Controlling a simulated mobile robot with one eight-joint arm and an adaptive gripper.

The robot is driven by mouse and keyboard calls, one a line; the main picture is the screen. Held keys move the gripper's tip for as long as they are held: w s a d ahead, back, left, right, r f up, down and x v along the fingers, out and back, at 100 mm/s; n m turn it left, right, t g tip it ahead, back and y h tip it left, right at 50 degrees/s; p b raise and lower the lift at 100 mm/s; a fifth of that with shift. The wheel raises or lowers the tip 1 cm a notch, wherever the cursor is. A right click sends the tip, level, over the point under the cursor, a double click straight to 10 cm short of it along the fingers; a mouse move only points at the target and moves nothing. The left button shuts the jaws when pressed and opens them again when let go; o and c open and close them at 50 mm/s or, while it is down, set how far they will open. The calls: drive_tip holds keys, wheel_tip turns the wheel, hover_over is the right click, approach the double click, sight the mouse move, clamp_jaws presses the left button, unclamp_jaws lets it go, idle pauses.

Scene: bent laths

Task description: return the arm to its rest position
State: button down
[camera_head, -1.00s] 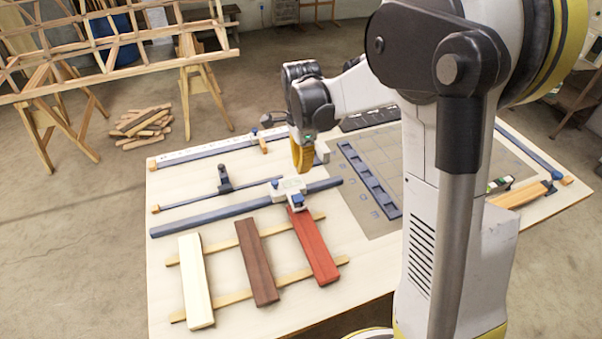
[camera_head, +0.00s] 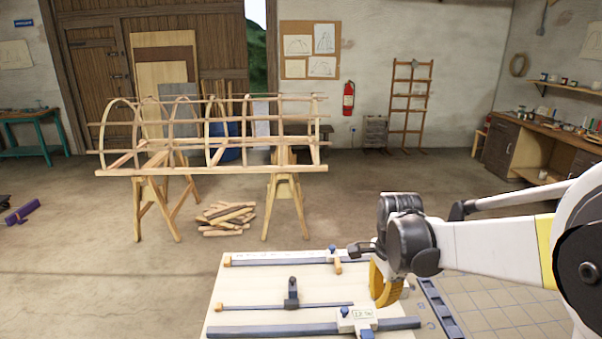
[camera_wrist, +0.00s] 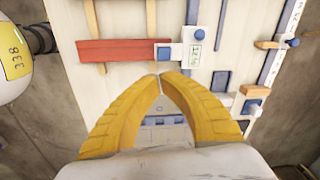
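My arm reaches in from the right of the head view, its white forearm roughly level. My gripper (camera_head: 386,287) hangs at its end with yellow fingers pointing down, over the pale bench top (camera_head: 255,287). In the wrist view the two yellow fingertips (camera_wrist: 161,76) meet, with nothing seen between them. A red lath (camera_wrist: 115,51) lies on the bench beyond the fingertips. A white block with a small display (camera_wrist: 196,47) sits beside its end; it also shows in the head view (camera_head: 357,320), left of and below my gripper.
Blue-grey rails (camera_head: 285,306) with clamps lie across the bench. A gridded mat (camera_head: 500,305) lies to the right, under my forearm. Beyond the bench are a wooden frame on trestles (camera_head: 283,200) and a wood pile (camera_head: 228,217). Open floor (camera_head: 345,200) lies behind the bench.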

drive_tip(key=s+a+n+t+b, duration=0.2)
drive_tip(key=s+n+t+b, duration=0.4)
drive_tip(key=s+n, duration=0.9)
drive_tip(key=s+b, duration=0.1)
drive_tip(key=s, duration=0.2)
drive_tip(key=shift+a+n, duration=0.15)
drive_tip(key=shift+n, duration=0.25)
